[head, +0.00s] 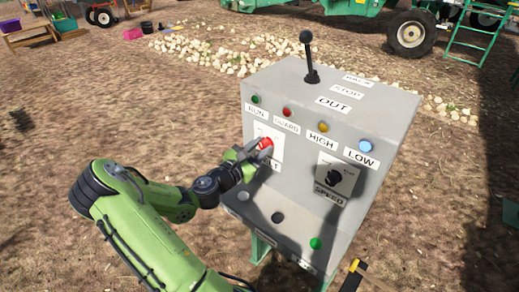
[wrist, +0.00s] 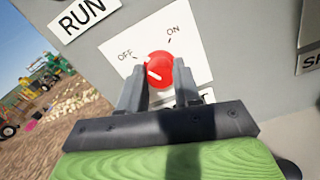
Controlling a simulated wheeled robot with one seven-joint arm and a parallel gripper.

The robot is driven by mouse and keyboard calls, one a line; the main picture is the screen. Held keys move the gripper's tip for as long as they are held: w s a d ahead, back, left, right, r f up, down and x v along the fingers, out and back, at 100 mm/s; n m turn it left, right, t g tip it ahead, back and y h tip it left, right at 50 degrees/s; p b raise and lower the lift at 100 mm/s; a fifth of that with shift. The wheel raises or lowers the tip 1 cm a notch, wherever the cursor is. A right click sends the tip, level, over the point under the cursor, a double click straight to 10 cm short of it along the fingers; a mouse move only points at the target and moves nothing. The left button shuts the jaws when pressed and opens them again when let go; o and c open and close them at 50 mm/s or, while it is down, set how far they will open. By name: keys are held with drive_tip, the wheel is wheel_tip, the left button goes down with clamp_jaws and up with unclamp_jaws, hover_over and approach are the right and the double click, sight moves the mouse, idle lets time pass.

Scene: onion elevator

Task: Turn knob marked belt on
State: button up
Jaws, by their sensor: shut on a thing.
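The red belt knob (head: 265,143) sits on a white plate on the grey control box's front. My gripper (head: 249,154) reaches it from the left and covers part of the plate and its label. In the wrist view the red knob (wrist: 160,68) sits between the two fingers of my gripper (wrist: 160,80), which are shut on it. The white plate (wrist: 190,40) reads OFF at the left and ON at the right. The knob's white line slants up to the left, towards OFF. Only the end of the label below shows.
The grey control box (head: 300,85) also bears a black SPEED knob (head: 334,188), a black lever (head: 310,60), coloured lamps and lower buttons. A yellow-and-black handled object (head: 365,275) is near the bottom. Onions (head: 205,50) lie on the ground behind.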

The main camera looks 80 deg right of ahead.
drive_tip(key=m+b, duration=0.1)
drive_tip(key=m, duration=0.2)
drive_tip(key=shift+f+m, duration=0.15)
drive_tip(key=shift+m, duration=0.25)
drive_tip(key=m+b, duration=0.2)
drive_tip(key=m, duration=0.1)
drive_tip(key=shift+s+f+m+b, duration=0.1)
drive_tip(key=shift+m+b, duration=0.2)
drive_tip(key=m+b, duration=0.3)
drive_tip(key=m, duration=0.1)
drive_tip(key=shift+f, duration=0.1)
drive_tip(key=shift+m+b, duration=1.1)
drive_tip(key=shift+m, duration=0.5)
drive_tip(key=o, duration=1.1)
drive_tip(key=shift+c, duration=0.2)
drive_tip(key=p+v, duration=0.1)
drive_tip(key=v, duration=1.5)
drive_tip(key=shift+p, duration=0.4)
